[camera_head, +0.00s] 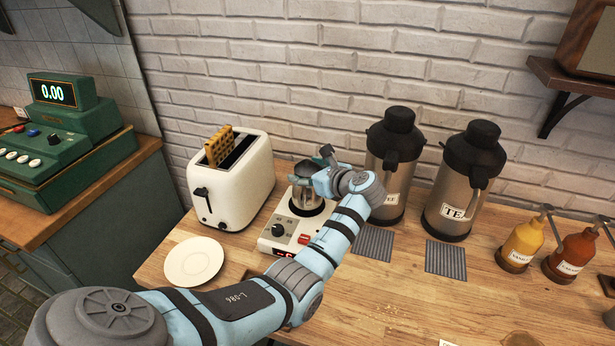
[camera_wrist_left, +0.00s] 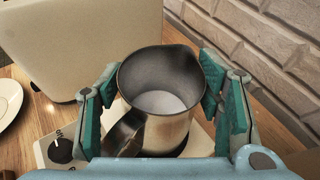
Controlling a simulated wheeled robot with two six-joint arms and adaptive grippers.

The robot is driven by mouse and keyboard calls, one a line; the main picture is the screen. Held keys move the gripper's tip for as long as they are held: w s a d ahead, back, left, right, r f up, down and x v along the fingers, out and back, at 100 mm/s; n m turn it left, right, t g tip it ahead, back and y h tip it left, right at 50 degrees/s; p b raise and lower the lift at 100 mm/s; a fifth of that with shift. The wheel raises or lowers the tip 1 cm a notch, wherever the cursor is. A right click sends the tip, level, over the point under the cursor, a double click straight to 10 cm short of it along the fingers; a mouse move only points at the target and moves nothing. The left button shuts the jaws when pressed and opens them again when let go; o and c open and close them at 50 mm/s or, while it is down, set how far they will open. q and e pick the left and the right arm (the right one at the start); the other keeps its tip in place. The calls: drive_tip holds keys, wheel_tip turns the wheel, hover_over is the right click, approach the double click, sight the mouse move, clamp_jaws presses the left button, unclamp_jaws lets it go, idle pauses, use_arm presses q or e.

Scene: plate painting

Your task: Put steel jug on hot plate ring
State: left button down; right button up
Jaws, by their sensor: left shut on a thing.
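The steel jug (camera_head: 304,198) is upright at the white hot plate (camera_head: 273,243), over its dark round ring (camera_head: 309,208). In the left wrist view the jug (camera_wrist_left: 162,95) shows its open mouth and pale inside, with its handle towards the camera. My left gripper (camera_head: 322,180) is shut on the jug, with its teal finger pads on either side. Whether the jug's base touches the ring is hard to tell, as the jug and gripper hide part of it. My right gripper is not in view.
A white toaster (camera_head: 232,184) with a waffle stands left of the hot plate, and a white plate (camera_head: 194,261) lies in front of it. Two tall steel dispensers (camera_head: 462,186) stand to the right, with grey mats (camera_head: 445,259) before them. Sauce bottles (camera_head: 523,245) are farther right.

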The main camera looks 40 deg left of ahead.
use_arm(q)
drive_tip(key=shift+s+f, duration=0.1)
drive_tip(key=shift+f, duration=0.35)
drive_tip(key=shift+r, duration=0.1)
drive_tip(key=shift+c, duration=2.4)
unclamp_jaws()
drive_tip(key=shift+f, duration=0.2)
drive_tip(key=shift+d+r, duration=0.1)
drive_tip(key=shift+r, duration=0.1)
drive_tip(key=v, duration=1.2)
drive_tip(key=shift+p, duration=0.45)
